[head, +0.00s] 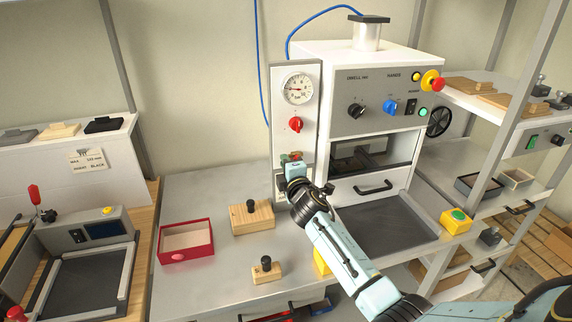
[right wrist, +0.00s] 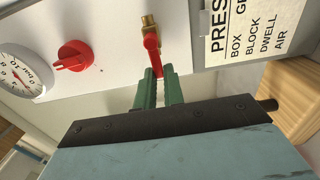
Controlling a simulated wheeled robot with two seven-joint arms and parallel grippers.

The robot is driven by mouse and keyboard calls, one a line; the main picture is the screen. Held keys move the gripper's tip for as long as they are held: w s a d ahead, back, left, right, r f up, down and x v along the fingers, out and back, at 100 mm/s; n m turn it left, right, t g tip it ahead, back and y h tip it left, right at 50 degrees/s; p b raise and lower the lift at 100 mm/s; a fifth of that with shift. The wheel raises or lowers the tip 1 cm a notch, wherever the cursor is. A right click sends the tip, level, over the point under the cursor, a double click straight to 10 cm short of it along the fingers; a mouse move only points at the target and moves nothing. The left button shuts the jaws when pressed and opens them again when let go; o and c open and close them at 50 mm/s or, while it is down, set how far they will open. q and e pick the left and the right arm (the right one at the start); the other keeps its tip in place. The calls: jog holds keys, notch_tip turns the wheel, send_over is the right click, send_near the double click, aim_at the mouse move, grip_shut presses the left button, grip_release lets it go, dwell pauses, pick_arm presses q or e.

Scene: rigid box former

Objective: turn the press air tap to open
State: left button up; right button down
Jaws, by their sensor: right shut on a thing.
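The press air tap (right wrist: 151,44) is a red lever on a brass fitting on the white panel in the right wrist view. In the head view the tap (head: 295,155) shows just above my right gripper, partly hidden by it. My right gripper (right wrist: 160,74) has its green fingers shut on the red lever; it also shows in the head view (head: 292,163). The lever's exact angle is hard to read. My left gripper is not in view.
Above the tap are a red knob (head: 296,125) and a pressure gauge (head: 298,88). The press (head: 376,65) stands to the right. A red box (head: 186,241) and wooden blocks with black knobs (head: 252,217) lie on the bench (head: 205,195).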

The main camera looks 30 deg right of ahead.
dwell(0.4)
jog(key=c, duration=1.5)
grip_release()
jog(key=shift+s, duration=0.1)
jog(key=v, duration=1.3)
jog(key=shift+s+a, duration=0.1)
